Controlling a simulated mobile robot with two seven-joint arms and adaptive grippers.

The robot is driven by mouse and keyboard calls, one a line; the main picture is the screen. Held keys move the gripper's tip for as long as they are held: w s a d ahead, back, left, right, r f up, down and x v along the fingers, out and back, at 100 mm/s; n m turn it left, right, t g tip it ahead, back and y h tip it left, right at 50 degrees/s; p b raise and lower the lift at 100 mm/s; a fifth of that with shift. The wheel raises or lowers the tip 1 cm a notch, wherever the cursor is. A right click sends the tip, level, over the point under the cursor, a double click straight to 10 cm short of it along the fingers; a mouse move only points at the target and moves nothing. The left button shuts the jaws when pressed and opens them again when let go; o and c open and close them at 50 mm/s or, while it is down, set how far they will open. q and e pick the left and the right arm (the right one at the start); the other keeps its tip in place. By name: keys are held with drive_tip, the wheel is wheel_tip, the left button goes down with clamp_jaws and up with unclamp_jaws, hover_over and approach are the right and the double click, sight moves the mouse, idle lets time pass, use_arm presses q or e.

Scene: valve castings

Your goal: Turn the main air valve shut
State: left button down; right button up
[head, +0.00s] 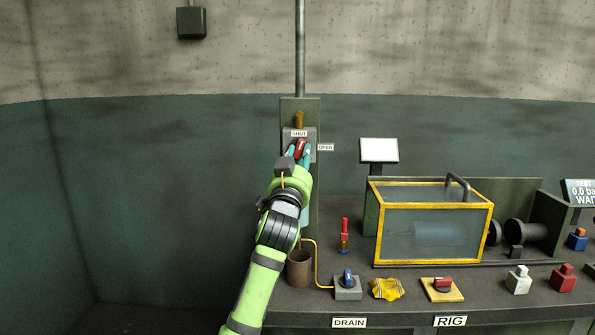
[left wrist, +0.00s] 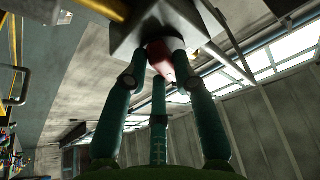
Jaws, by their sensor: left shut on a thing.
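The main air valve has a red handle (head: 300,148) on a grey body below a SHUT label (head: 299,133), with an OPEN label (head: 325,147) to its right. The handle looks close to upright, leaning a little, in the head view. My left gripper (head: 299,157) is at the valve, its teal fingers shut on the red handle. In the left wrist view the fingers (left wrist: 160,72) close around the red handle (left wrist: 160,57) below the grey valve body (left wrist: 170,25). The fingers hide part of the handle. My right gripper is not in view.
A vertical pipe (head: 300,50) rises above the valve.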

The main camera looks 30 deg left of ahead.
use_arm(q)
drive_tip(key=n+y+b, duration=0.1)
drive_tip(key=n, duration=0.1)
drive_tip(key=n+g+y+b, duration=0.1)
drive_tip(key=n+y, duration=0.1)
drive_tip(key=n, duration=0.1)
drive_tip(key=shift+w+d+n+b, duration=0.1)
drive_tip(key=shift+d+n+b, duration=0.1)
drive_tip(key=shift+n+b, duration=0.15)
drive_tip(key=shift+n, duration=0.35)
drive_tip(key=shift+r, duration=0.15)
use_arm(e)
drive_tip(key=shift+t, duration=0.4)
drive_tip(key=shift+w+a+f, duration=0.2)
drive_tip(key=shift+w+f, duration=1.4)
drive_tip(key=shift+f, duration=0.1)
use_arm(q)
drive_tip(key=c, duration=1)
unclamp_jaws()
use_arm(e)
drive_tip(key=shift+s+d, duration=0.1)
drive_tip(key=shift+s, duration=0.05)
use_arm(q)
drive_tip(key=v, duration=1.2)
drive_tip(key=shift+d, duration=0.1)
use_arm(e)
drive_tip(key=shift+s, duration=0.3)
